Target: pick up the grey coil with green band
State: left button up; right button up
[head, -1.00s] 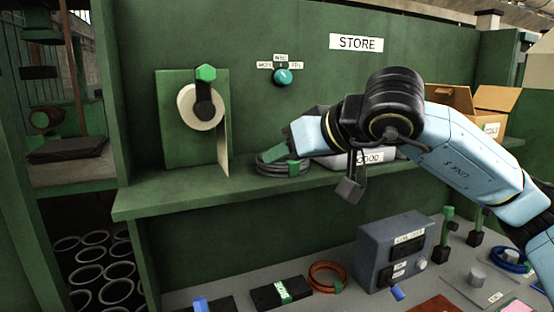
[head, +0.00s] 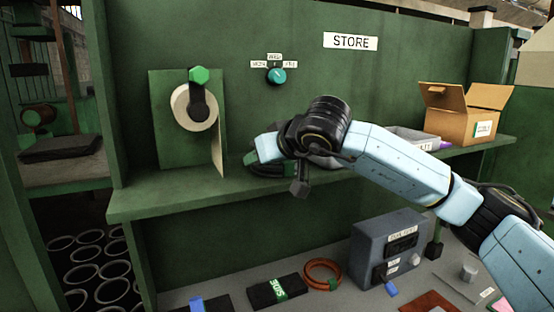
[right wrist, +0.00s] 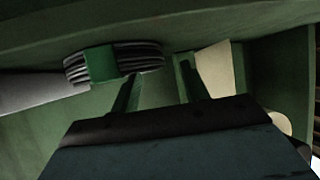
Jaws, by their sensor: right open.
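The grey coil with green band (head: 270,170) lies on the green shelf, below the dial and left of the grey tray. In the head view my right arm covers part of it. In the right wrist view the coil (right wrist: 142,57) and its green band (right wrist: 100,64) show at upper left. My right gripper (right wrist: 158,82) is open, with nothing between its two fingers. My left gripper is not in view.
A grey tray (head: 418,138) and a cardboard box (head: 468,125) stand further right on the shelf (head: 170,197). A paper roll (head: 180,108) hangs at left. Below are an orange coil (head: 310,271), a black bundle (head: 262,293) and a grey control box (head: 365,243).

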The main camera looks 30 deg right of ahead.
jog(key=shift+x, duration=0.9)
jog(key=shift+c, duration=0.4)
grip_shut()
jog(key=shift+r, duration=0.1)
